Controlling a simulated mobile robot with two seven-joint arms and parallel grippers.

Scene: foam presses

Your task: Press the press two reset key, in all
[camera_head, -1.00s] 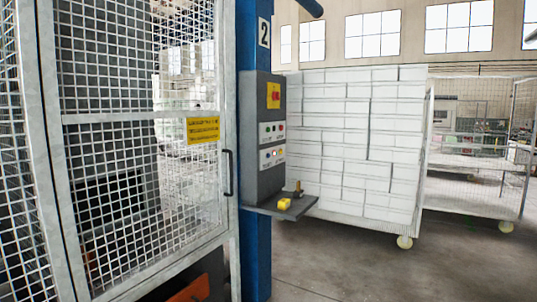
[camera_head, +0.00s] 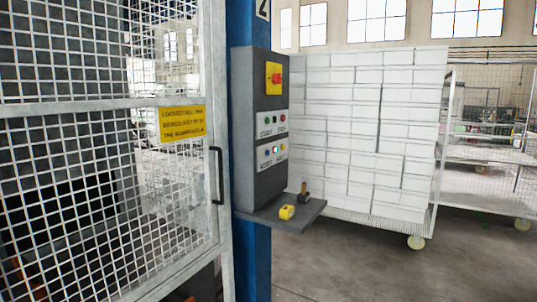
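The grey control box (camera_head: 260,130) of the press is mounted on a blue post, left of the picture's middle. Near its top is a red knob on a yellow plate (camera_head: 273,78). Below is a light panel (camera_head: 271,124) with a green and a red button. A lower light panel (camera_head: 272,155) carries a pale, bright round button and a yellowish one; its lettering is too small to read surely. A number plate (camera_head: 263,8) is cut off at the top edge; earlier it read 2. Neither gripper is in view.
A mesh gate (camera_head: 100,200) with a black handle (camera_head: 217,176) and yellow sign (camera_head: 182,124) fills the left. A shelf (camera_head: 290,216) under the box holds a yellow object (camera_head: 287,212) and a small dark one. A cart of white blocks (camera_head: 365,140) stands behind. Floor at lower right is clear.

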